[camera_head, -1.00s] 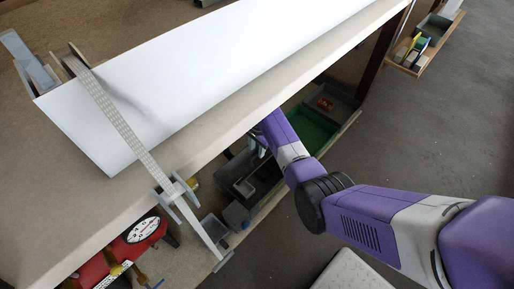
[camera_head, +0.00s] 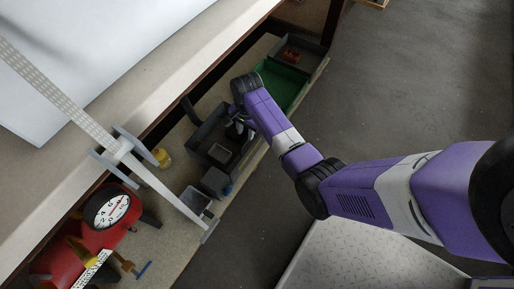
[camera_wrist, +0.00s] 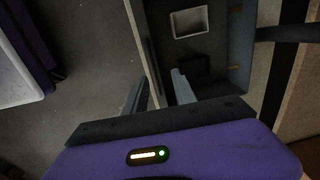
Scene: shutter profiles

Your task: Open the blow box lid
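A dark grey box (camera_head: 203,136), which looks like the blow box, sits on the lower shelf left of my gripper (camera_head: 237,129) in the head view. In the wrist view the dark box (camera_wrist: 217,55) fills the top middle and holds a light grey square compartment (camera_wrist: 190,22). I cannot make out a separate lid or tell how it stands. The left finger shows over the floor and shelf edge, the right finger by the box's near side. Contact cannot be told.
A green bin (camera_head: 285,87) stands farther along the shelf. Small grey bins (camera_head: 215,181) and a red tank with a gauge (camera_head: 105,215) are nearer. The worktop (camera_head: 165,85) overhangs the shelf, with a metal bar tool (camera_head: 150,178) across its edge.

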